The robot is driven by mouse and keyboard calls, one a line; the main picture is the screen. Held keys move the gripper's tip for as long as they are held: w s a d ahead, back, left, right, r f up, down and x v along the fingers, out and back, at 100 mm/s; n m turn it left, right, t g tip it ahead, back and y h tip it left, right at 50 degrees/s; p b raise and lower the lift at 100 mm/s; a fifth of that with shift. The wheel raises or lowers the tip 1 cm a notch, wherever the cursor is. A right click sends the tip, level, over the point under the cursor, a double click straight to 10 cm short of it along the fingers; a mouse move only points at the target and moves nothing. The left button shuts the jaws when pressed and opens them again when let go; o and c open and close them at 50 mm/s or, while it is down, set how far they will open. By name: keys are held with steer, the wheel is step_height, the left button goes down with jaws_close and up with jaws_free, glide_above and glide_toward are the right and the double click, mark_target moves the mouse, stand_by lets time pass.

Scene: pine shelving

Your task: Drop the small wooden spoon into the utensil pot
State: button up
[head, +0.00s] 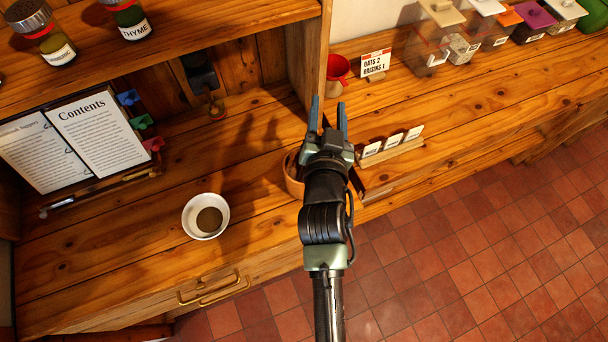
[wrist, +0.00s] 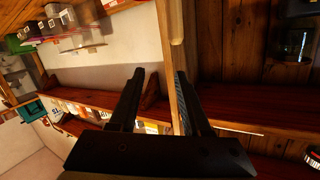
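My gripper (head: 328,112) is raised over the counter near the end of the upright pine panel. Its two blue-grey fingers stand apart with nothing between them. The wrist view also shows the open fingers of my gripper (wrist: 157,100), with only background between them. A round terracotta-coloured pot (head: 290,178) stands on the counter just left of my wrist. My arm hides much of it, so I cannot tell whether it is the utensil pot or what it holds. I cannot make out the small wooden spoon in either view.
A white bowl (head: 191,217) with dark contents stands left of the pot. A book on a stand (head: 98,115) is farther left. A card holder (head: 400,151) stands right of my gripper. A red cup (head: 338,68) and lidded containers (head: 425,52) are behind. The right counter is mostly clear.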

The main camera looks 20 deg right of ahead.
steer(key=b+v, duration=0.4)
steer(key=v, duration=0.9)
stand_by(0.4)
steer(key=w+a+r+n+t, duration=0.2)
steer(key=w+r+t, duration=0.35)
steer(key=r, duration=0.85)
steer(key=a+r+n+t+y, duration=0.2)
steer(key=a+r, duration=0.1)
steer(key=r, duration=0.8)
steer(key=s+a+r+n+t+y, duration=0.1)
steer(key=a+r+n+t+y, duration=0.1)
steer(key=r, duration=0.9)
steer(key=s+a+r+n+t+y, duration=0.1)
steer(key=a+r, duration=0.4)
steer(key=r, duration=0.6)
steer(key=shift+a+n+t+y, duration=0.3)
steer(key=shift+n+t+y, duration=0.1)
steer(key=shift+t+y, duration=0.65)
